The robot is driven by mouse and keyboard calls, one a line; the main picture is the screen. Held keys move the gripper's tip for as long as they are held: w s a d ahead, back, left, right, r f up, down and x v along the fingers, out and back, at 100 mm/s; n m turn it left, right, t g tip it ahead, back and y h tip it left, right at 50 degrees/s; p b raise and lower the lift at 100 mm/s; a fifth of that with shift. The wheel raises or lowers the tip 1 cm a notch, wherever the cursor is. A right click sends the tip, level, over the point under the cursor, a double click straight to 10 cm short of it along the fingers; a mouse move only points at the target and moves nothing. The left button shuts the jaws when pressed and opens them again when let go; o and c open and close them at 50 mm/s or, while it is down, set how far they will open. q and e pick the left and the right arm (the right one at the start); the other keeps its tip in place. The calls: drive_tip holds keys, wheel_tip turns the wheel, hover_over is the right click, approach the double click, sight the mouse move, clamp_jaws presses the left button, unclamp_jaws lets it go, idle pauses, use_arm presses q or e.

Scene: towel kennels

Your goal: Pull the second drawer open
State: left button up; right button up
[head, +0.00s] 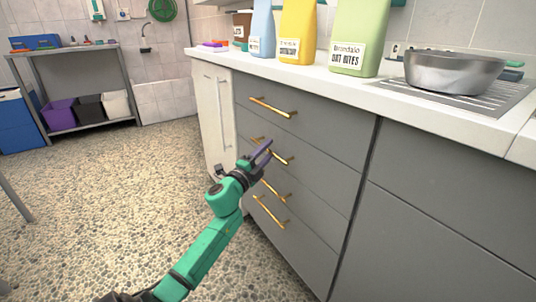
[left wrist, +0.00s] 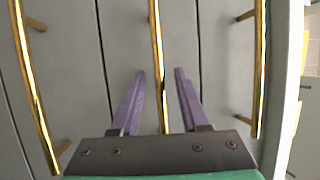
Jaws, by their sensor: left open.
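The second drawer (head: 320,172) is a grey front in the drawer stack under the counter, and it looks shut. Its brass bar handle (head: 284,159) is partly hidden by my left gripper (head: 264,151) in the head view. My left gripper is open, with purple fingers, right in front of this handle. In the left wrist view the same handle (left wrist: 156,60) runs between the two fingers of the left gripper (left wrist: 160,72), one on each side, with gaps visible. How deep the bar lies between the fingers I cannot tell. My right gripper is not in view.
The top drawer handle (head: 273,107) is above, and lower handles (head: 270,212) are below. A metal bowl (head: 453,72) and several bags, including a green one (head: 360,38), stand on the counter (head: 300,72). The pebbled floor (head: 130,190) is clear at left.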

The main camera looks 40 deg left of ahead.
use_arm(q)
drive_tip(key=shift+w+r, duration=0.1)
drive_tip(key=shift+w, duration=0.15)
clamp_jaws()
idle(1.3)
